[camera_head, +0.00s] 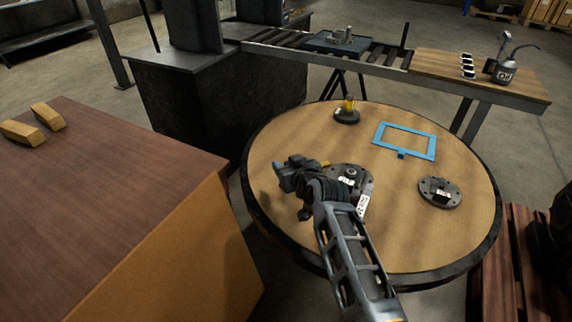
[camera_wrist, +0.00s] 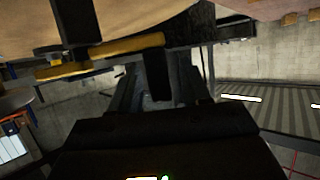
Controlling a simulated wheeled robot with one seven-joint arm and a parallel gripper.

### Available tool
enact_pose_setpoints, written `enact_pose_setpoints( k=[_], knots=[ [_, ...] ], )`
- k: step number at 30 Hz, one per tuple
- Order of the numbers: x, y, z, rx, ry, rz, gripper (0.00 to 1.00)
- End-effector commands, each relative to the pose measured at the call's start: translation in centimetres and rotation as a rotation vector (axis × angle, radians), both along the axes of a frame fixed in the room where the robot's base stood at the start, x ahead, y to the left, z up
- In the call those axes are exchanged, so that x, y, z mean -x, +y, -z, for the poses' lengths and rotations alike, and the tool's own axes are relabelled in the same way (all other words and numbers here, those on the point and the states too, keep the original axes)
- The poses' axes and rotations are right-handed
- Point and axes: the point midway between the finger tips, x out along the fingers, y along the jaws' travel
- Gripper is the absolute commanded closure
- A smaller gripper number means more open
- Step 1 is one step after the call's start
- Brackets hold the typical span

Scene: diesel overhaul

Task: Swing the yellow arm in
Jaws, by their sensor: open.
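The yellow arm (camera_wrist: 115,50) shows in the wrist view as a yellow bar across the upper left, near the wooden tabletop edge. In the head view only a small yellow piece (camera_head: 325,163) shows behind my wrist, beside a dark round fixture (camera_head: 352,177) on the round table. My gripper (camera_head: 284,172) is over the table's left part, left of that fixture. In the wrist view my gripper (camera_wrist: 120,70) is open, with its two dark fingers apart around the bar's line of sight. I cannot tell whether either finger touches the bar. My wrist hides part of the fixture.
The round table (camera_head: 285,135) also carries a blue frame (camera_head: 432,147), a dark disc (camera_head: 440,192) and a black base with a yellow post (camera_head: 347,108). A brown bench (camera_head: 110,160) with two yellow blocks stands left. A roller conveyor (camera_head: 285,42) runs behind.

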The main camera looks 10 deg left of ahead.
Motion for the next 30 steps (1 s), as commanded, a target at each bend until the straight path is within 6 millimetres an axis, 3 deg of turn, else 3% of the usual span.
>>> enact_pose_setpoints(
  k=[15, 30],
  knots=[
    [-0.91, 0.57, 0.46, 0.0, 0.0, 0.0, 0.54],
    [-0.91, 0.56, 0.45, 0.0, 0.0, 0.0, 1.0]
  ],
)
